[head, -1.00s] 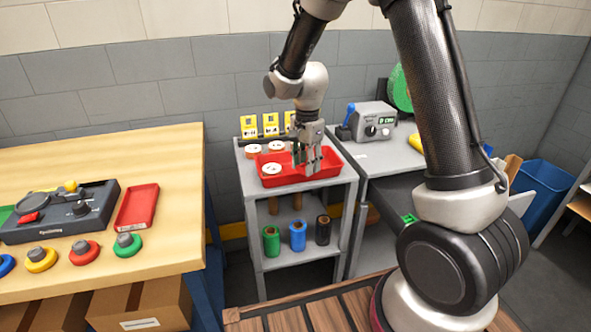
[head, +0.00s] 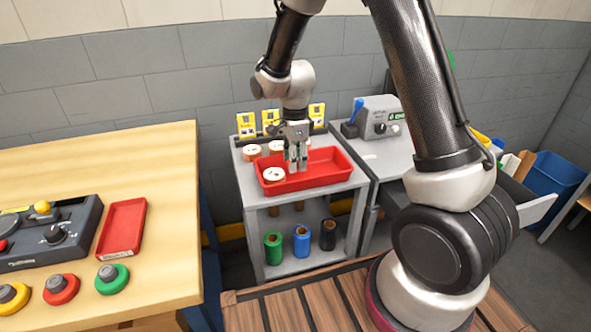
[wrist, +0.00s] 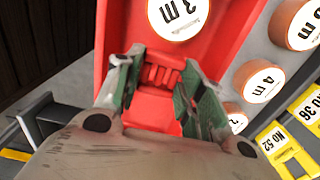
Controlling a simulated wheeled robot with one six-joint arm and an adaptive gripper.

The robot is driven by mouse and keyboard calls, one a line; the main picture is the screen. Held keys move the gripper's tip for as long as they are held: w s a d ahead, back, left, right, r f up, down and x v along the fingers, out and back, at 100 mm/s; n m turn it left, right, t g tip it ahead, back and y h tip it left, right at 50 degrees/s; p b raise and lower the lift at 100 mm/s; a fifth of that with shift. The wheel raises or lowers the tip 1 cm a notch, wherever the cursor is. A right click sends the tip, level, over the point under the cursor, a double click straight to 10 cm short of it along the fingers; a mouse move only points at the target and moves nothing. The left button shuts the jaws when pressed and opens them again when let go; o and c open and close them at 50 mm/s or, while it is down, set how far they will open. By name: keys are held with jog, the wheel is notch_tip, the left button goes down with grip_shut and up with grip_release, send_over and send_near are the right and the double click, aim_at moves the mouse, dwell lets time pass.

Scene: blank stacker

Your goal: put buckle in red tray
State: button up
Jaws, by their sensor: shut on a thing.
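The large red tray (head: 335,170) sits on top of a small grey shelf unit, with a white-topped tape roll (head: 273,175) at its left end. My gripper (head: 296,167) points down into this tray, just right of that roll. In the wrist view, my gripper (wrist: 158,72) is shut on a red ribbed piece (wrist: 162,75), which looks like the buckle. Red on red makes its outline hard to tell, and I cannot tell whether it touches the tray floor. The head view does not show the piece clearly. A smaller red tray (head: 122,228) lies on the wooden bench at left.
More tape rolls (head: 252,152) and yellow labels (head: 270,121) stand behind the large tray. Green, blue and black spools (head: 302,240) stand on the lower shelf. A grey device (head: 378,118) is on the table at right. The bench (head: 150,170) holds a control box and coloured buttons.

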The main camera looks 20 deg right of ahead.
jog(key=shift+f, duration=1.9)
jog(key=o, duration=0.8)
jog(key=shift+f, duration=0.1)
jog(key=shift+o, duration=0.2)
